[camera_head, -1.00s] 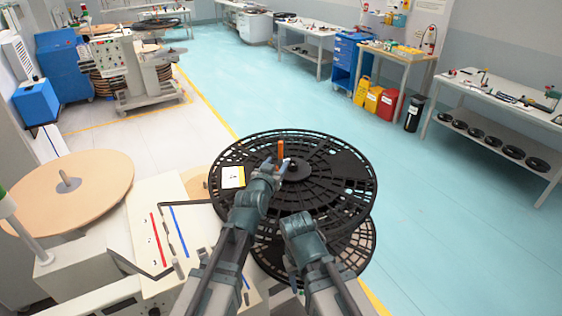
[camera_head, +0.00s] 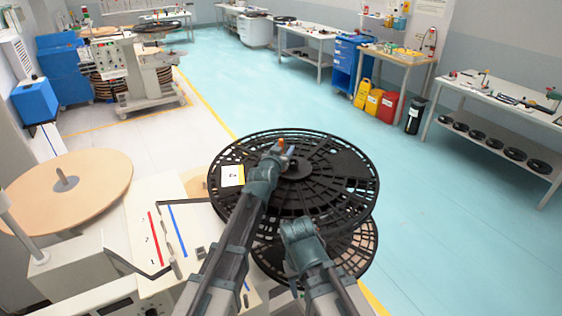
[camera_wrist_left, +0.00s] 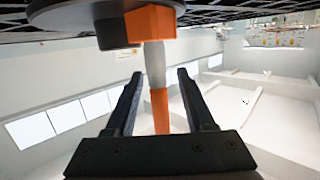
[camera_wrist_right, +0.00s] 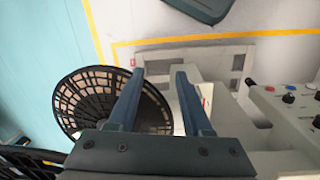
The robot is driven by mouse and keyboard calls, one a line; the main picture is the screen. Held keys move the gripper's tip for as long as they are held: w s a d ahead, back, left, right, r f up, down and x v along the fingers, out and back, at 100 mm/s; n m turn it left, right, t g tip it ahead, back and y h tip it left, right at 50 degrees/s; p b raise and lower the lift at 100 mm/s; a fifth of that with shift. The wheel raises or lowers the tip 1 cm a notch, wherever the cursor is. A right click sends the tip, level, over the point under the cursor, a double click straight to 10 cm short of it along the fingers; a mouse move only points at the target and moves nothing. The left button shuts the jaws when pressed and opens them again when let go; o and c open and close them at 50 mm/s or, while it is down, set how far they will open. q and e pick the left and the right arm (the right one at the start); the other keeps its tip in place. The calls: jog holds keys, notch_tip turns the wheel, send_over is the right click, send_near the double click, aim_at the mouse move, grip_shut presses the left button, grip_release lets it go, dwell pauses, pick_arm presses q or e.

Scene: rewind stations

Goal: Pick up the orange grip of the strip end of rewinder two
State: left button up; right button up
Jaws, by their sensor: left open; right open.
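The orange grip (camera_wrist_left: 160,110) stands between the two fingers of my left gripper (camera_wrist_left: 158,85) in the left wrist view. A pale strip piece (camera_wrist_left: 154,64) joins it to an orange block (camera_wrist_left: 150,22) beside a black round part (camera_wrist_left: 113,26). In the head view only a small orange bit (camera_head: 281,143) shows past my left gripper (camera_head: 280,154), over the upper black reel (camera_head: 340,165). The left fingers are open, with gaps showing on both sides of the grip. My right gripper (camera_wrist_right: 158,75) is open and empty, lower and nearer, by the reels.
A lower black reel (camera_head: 357,244) sits under the upper one; it also shows in the right wrist view (camera_wrist_right: 85,95). A white card (camera_head: 232,176) lies at the upper reel's left. A pale machine with a tan disc (camera_head: 95,180) stands left. The blue floor (camera_head: 450,215) at right is clear.

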pick_arm(q)
jog(key=shift+c, duration=0.5)
grip_shut()
jog(key=shift+w+r+p, duration=0.1)
jog(key=shift+r+p, duration=0.4)
jog(key=shift+p, duration=0.05)
jog(key=s+r+p, duration=0.4)
jog(key=s, duration=1.2)
